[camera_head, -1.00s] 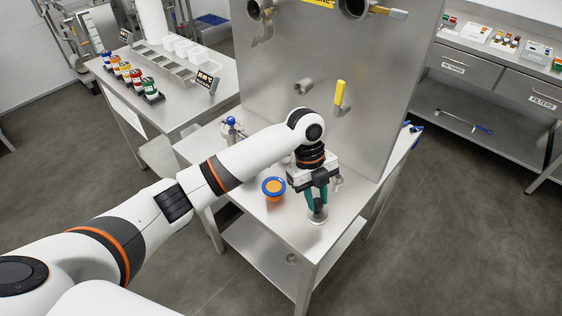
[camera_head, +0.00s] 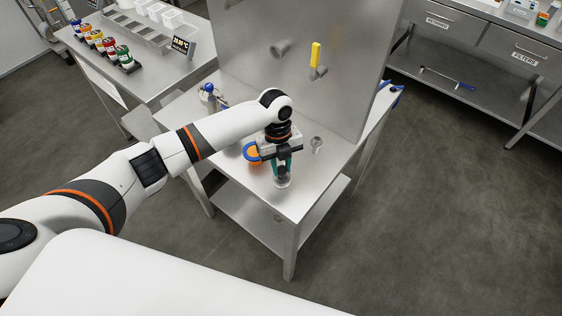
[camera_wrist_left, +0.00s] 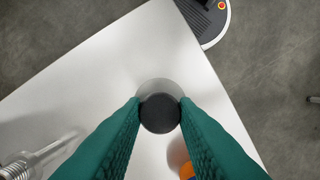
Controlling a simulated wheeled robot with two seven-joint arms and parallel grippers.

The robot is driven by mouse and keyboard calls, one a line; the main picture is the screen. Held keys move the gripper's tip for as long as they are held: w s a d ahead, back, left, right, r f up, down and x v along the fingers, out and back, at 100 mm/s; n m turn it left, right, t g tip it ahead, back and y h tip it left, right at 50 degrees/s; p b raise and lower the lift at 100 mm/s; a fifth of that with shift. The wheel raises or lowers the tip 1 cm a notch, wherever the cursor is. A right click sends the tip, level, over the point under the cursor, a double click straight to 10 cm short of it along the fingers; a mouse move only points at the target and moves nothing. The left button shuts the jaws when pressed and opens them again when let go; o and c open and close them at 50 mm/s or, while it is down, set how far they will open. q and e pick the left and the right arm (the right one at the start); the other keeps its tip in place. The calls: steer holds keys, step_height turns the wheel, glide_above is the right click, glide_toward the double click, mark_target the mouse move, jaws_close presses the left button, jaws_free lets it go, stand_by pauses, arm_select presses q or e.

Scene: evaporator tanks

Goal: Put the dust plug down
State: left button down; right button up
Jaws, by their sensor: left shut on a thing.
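My left gripper (camera_head: 281,172) points down over the near part of the steel table (camera_head: 292,203). It is shut on the dust plug (camera_head: 282,182), a small piece with a dark round top and a paler, greyish lower part. In the left wrist view the dark top of the dust plug (camera_wrist_left: 160,114) sits between the two green fingers (camera_wrist_left: 160,104), with a grey disc showing behind it. I cannot tell whether its underside touches the table. My right gripper is not in view.
An orange and blue round piece (camera_head: 250,152) stands just left of and behind my gripper, partly hidden. A metal fitting (camera_head: 316,144) stands to the right. A steel panel (camera_head: 350,80) with a yellow handle (camera_head: 316,55) rises behind. The table's near corner is clear.

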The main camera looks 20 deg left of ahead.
arm_select(q)
steer(key=c, duration=1.1)
jaws_free()
steer(key=shift+c, duration=0.2)
step_height(320, 180, up, 12)
steer(key=w+a+b, duration=0.1)
steer(key=b, duration=0.2)
steer(key=shift+w+a+b, duration=0.2)
steer(key=shift+w+b, duration=0.1)
steer(key=shift+w, duration=0.1)
steer(key=shift+f, duration=0.15)
